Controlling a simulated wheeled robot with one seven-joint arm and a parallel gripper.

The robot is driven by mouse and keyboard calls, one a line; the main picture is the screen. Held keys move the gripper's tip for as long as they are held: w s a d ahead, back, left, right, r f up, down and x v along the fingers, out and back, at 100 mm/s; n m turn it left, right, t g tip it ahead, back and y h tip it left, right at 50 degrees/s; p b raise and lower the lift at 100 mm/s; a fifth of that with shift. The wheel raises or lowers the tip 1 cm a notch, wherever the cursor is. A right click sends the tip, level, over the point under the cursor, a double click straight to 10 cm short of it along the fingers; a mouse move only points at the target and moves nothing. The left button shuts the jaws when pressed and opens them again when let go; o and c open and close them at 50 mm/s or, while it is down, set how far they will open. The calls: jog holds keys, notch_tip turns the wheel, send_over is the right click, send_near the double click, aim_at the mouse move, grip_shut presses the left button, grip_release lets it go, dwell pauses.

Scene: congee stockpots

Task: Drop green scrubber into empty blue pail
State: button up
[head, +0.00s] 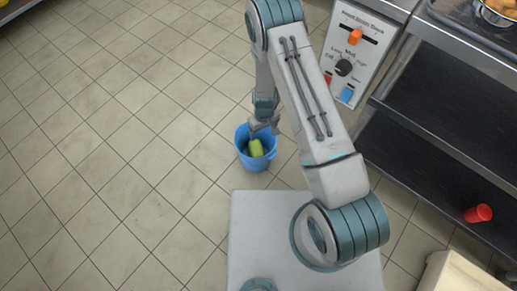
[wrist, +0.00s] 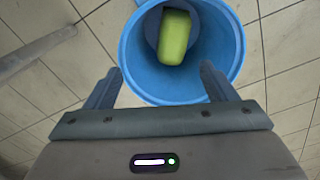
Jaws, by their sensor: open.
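The blue pail (head: 254,160) stands on the tiled floor in the head view. The green scrubber (head: 256,148) is inside it. In the wrist view the pail (wrist: 137,72) fills the upper middle and the scrubber (wrist: 175,36) lies within its rim, towards the far side. My gripper (head: 263,129) is above the pail in the head view, partly hidden by my arm. In the wrist view my gripper (wrist: 157,82) has its two fingers spread apart at the near side of the pail, with nothing between them. The scrubber is apart from both fingers.
A control panel (head: 352,50) with a knob and coloured switches is at the upper right. A metal shelf unit (head: 440,128) runs along the right, with a red cup (head: 478,213) on its lower level. The tiled floor (head: 110,150) to the left is clear.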

notch_tip(320, 180, up, 14)
jog(key=p, duration=0.4)
jog(key=shift+f, duration=0.1)
jog(key=s+d+r+m+t+p, duration=0.1)
jog(key=d+r+p, duration=0.35)
jog(key=r, duration=1.25)
jog(key=s+d+r+m+p, duration=0.15)
jog(key=r+p, duration=0.65)
jog(key=r, duration=0.8)
jog(key=s+d+r+m+p, duration=0.1)
jog(key=s+r+p, duration=0.3)
jog(key=r, duration=0.5)
jog(key=s+d+r+m+t+p, duration=0.1)
jog(key=s+d+r+p, duration=0.3)
jog(key=r, duration=0.6)
jog(key=s+d+r+m+p, duration=0.1)
jog(key=s+d+r+p, duration=0.1)
jog(key=s+r+p, duration=0.3)
notch_tip(320, 180, up, 5)
jog(key=s, duration=0.3)
jog(key=shift+d+f+m+t+p, duration=0.15)
jog(key=shift+d+m+t+p, duration=0.15)
jog(key=shift+m+t, duration=0.1)
